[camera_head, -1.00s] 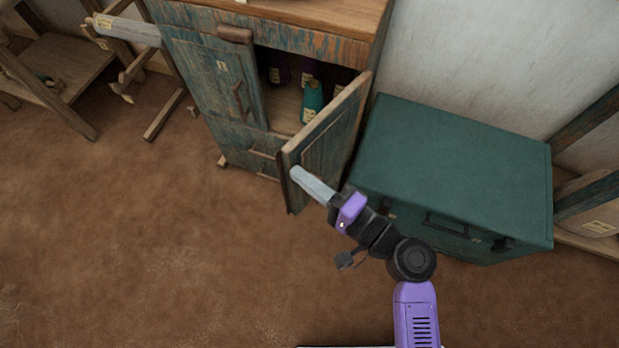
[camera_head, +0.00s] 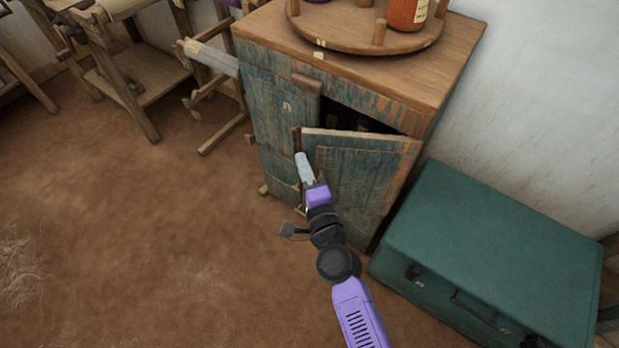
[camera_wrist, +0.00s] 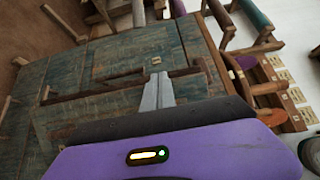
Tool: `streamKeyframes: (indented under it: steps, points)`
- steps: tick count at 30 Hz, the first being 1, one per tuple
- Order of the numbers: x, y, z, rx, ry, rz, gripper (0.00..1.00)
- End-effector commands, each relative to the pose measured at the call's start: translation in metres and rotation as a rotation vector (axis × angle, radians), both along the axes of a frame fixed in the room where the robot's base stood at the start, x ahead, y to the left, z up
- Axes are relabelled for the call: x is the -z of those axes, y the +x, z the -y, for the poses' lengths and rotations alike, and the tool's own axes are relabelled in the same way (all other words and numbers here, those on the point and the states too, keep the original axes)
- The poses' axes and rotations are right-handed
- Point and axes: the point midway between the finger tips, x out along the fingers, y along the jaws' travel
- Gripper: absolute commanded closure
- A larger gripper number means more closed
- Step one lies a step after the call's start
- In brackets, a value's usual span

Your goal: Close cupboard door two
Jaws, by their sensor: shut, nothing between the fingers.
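The weathered blue-green cupboard (camera_head: 400,72) has two doors. The left door (camera_head: 275,115) looks shut. The right door, which I take as door two (camera_head: 360,180), stands ajar, with a dark gap above its top edge. It hangs from its right side, and its free edge is at the left. My gripper (camera_head: 301,156) is shut and empty at the outer face of this door near the free edge. Whether it touches is hard to tell. In the wrist view the shut fingers (camera_wrist: 158,92) lie over blue-green door panels.
A green chest (camera_head: 490,245) stands close to the right of the cupboard. A round wooden turntable with bottles (camera_head: 407,14) is on the cupboard top. Wooden loom frames (camera_head: 135,80) stand at the back left. The brown floor (camera_head: 130,230) at the left is open.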

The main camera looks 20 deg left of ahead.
Motion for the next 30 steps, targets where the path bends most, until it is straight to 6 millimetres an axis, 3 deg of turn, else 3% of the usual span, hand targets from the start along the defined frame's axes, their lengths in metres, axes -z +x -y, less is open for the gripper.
streamKeyframes:
  steps: [1, 8, 18, 30]
  points:
    - [-0.01, 0.008, -0.007, 0.026, -0.005, 0.002, 1.0]
    - [-0.004, 0.046, -0.014, 0.149, -0.003, 0.007, 1.0]
    - [0.0, 0.09, -0.016, 0.16, -0.001, 0.008, 1.0]
    - [-0.002, 0.107, -0.016, 0.159, -0.001, 0.006, 1.0]
